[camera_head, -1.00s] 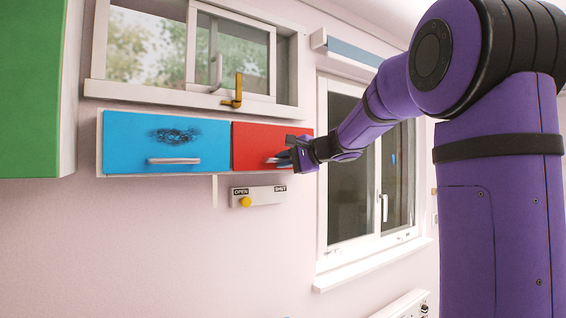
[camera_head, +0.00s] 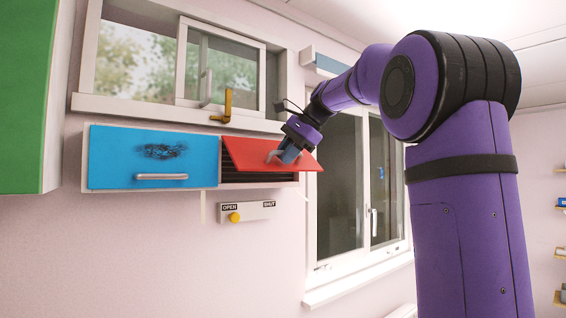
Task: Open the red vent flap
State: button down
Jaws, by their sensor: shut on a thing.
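The red vent flap (camera_head: 250,151) is on the wall to the right of a blue flap. It is tilted out and up from its top edge, and dark slats (camera_head: 240,177) show beneath it. My gripper (camera_head: 277,156) is at the flap's lower right part, shut on the flap's handle (camera_head: 272,155). The gripper's fingers hide part of the handle.
The blue flap (camera_head: 110,160) with a dark scribble and a pale handle is flat in its frame. Below is a panel marked OPEN and SHUT (camera_head: 252,212) with a yellow knob (camera_head: 234,217) at the OPEN end. A window with a yellow latch (camera_head: 226,105) is above. A green cabinet (camera_head: 22,100) stands at far left.

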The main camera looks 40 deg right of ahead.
jog(key=shift+s+r, duration=0.25)
jog(key=shift+r, duration=0.45)
jog(key=c, duration=1.4)
grip_release()
jog(key=v, duration=1)
jog(key=shift+s+d+r, duration=0.15)
jog(key=shift+s+r, duration=0.1)
jog(key=shift+r, duration=0.05)
